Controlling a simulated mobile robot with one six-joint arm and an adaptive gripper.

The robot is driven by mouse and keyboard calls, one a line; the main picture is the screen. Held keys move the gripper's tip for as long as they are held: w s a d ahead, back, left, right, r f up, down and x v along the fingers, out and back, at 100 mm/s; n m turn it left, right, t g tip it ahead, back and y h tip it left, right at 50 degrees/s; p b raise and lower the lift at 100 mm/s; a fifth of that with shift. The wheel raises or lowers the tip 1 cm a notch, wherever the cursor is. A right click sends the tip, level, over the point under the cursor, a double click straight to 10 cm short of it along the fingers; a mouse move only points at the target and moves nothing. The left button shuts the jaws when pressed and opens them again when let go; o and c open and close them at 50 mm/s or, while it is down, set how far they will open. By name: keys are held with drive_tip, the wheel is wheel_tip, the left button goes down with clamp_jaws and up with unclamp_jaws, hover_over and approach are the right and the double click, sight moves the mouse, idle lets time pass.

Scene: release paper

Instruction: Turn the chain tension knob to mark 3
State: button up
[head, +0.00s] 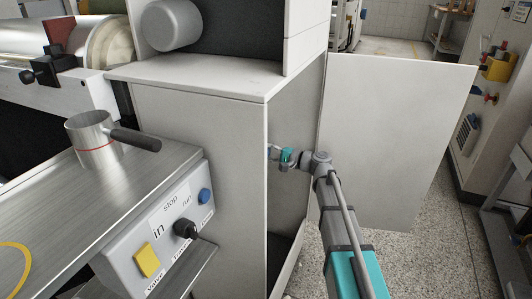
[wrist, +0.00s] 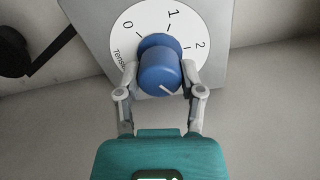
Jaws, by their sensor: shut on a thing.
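The blue chain tension knob (wrist: 158,62) sits on a round white dial (wrist: 190,25) in the wrist view. The dial shows marks 0, 1 and 2 and part of a "Tension" label; mark 3 is not visible. A short white line on the knob's front face slants toward the lower right. My gripper (wrist: 159,70) is shut on the knob, one finger on each side. In the head view my arm reaches into the open white cabinet (head: 200,160), whose side panel hides the knob and my fingertips.
The open cabinet door (head: 395,135) stands just right of my arm. A metal-topped control box (head: 150,260) with a yellow button (head: 147,260) and a black switch (head: 185,229) is at left.

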drive_tip(key=shift+w+d, duration=0.15)
drive_tip(key=shift+d, duration=0.05)
drive_tip(key=o, duration=0.9)
drive_tip(key=shift+o, duration=1.3)
drive_tip(key=shift+a, duration=0.1)
drive_tip(key=v, duration=1.2)
